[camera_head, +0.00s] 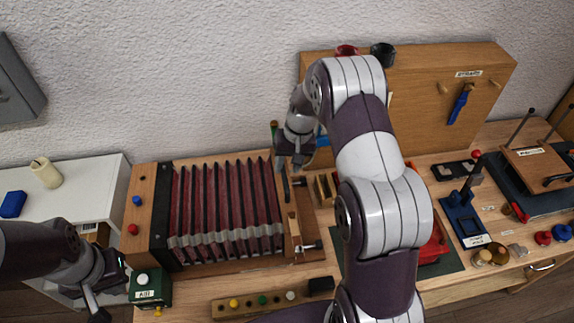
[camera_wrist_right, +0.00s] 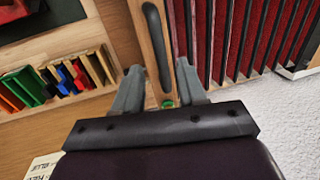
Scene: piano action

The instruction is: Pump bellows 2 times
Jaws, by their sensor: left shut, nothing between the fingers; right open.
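The bellows (camera_head: 225,210), with dark red pleats and a pale strap, lies stretched out between wooden end boards on the table in the head view. Its red pleats (camera_wrist_right: 255,35) also show in the right wrist view. A black handle (camera_head: 286,186) is fixed on its right end board. My right gripper (camera_head: 294,166) is at the far end of that board. In the right wrist view its open fingers (camera_wrist_right: 158,68) lie either side of the line of the handle (camera_wrist_right: 155,45); I cannot tell whether they touch it. My left gripper (camera_head: 96,300) is shut and empty, left of the bellows.
A green box (camera_head: 150,286) stands near the front left. A strip with coloured knobs (camera_head: 262,301) lies before the bellows. A wooden panel (camera_head: 430,95) stands behind, and a blue stand (camera_head: 463,215) is on the right. My right arm hides the table's middle.

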